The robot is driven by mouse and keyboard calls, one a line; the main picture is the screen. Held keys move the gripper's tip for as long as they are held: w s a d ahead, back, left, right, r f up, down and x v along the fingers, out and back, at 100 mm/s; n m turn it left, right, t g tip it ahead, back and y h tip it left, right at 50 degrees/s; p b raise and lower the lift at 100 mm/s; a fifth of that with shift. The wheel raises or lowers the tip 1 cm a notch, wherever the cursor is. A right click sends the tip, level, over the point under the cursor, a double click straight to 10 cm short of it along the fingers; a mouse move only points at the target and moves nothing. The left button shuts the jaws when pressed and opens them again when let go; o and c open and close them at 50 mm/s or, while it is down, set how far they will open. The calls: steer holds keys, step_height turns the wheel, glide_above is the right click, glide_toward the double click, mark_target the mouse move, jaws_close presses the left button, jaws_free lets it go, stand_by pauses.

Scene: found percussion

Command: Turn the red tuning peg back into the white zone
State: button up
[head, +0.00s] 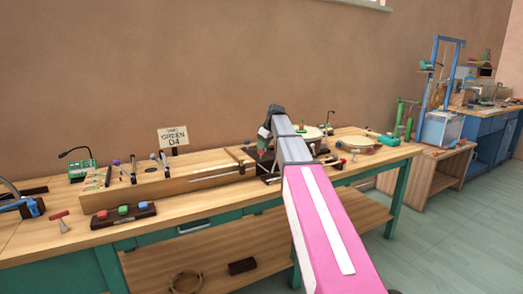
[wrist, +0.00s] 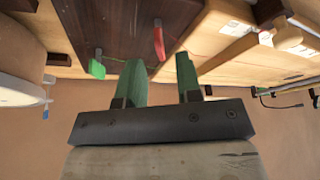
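The red tuning peg (wrist: 158,42) shows in the wrist view against a dark brown wooden block (wrist: 118,25). A green peg (wrist: 97,66) sits at the block's edge, left of the red one. My gripper (wrist: 158,63) has two green fingers spread apart, with the red peg in line with the gap between them. Contact cannot be told. In the head view my arm reaches over the bench to the dark block (head: 262,168) and hides the red peg and most of the gripper. I cannot make out a white zone in either view.
The wooden workbench (head: 205,204) has a sign (head: 173,137) reading GREEN D4 at the back. A dark board with coloured blocks (head: 124,216) lies at the front left. A round drum (head: 370,143) stands to the right. A pale round body (wrist: 18,60) is close at left in the wrist view.

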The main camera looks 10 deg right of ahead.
steer(key=v, duration=0.7)
steer(key=shift+r, duration=0.35)
steer(key=shift+s+d, duration=0.1)
